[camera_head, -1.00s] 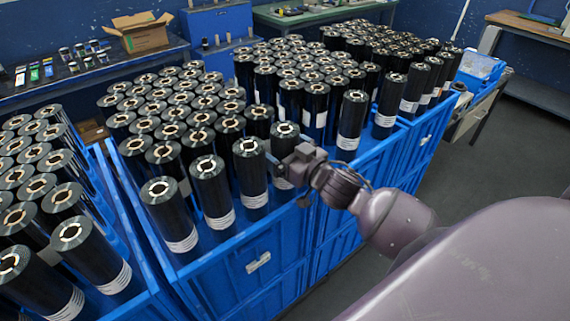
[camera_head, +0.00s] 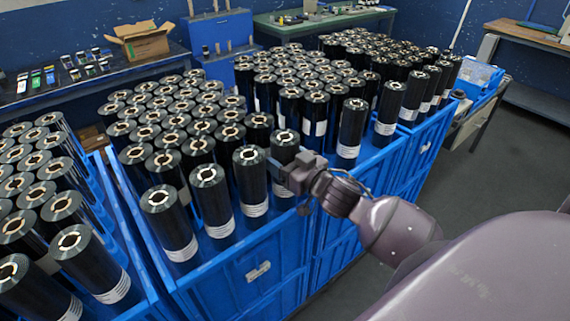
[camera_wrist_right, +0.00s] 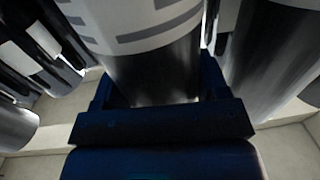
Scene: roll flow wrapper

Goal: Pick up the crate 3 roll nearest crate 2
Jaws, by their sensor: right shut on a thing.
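The black roll (camera_head: 284,152) at the right end of the middle blue crate's front row has a pale ring core on top and a white label low down. It stands upright beside the right crate. My right gripper (camera_head: 283,173) is shut on this roll, partway down its side. In the right wrist view the roll (camera_wrist_right: 155,75) is between the dark fingers, with its striped label close to the camera. My own gripper hides part of the roll in the head view. I cannot tell whether the roll is raised. My left gripper is not in view.
Several similar rolls crowd the middle crate (camera_head: 262,272); one (camera_head: 249,178) stands close left of the held one. The right crate (camera_head: 338,236) holds a roll (camera_head: 351,130) nearby. The left crate (camera_head: 152,300) is also full. Grey floor (camera_head: 505,155) is open at right.

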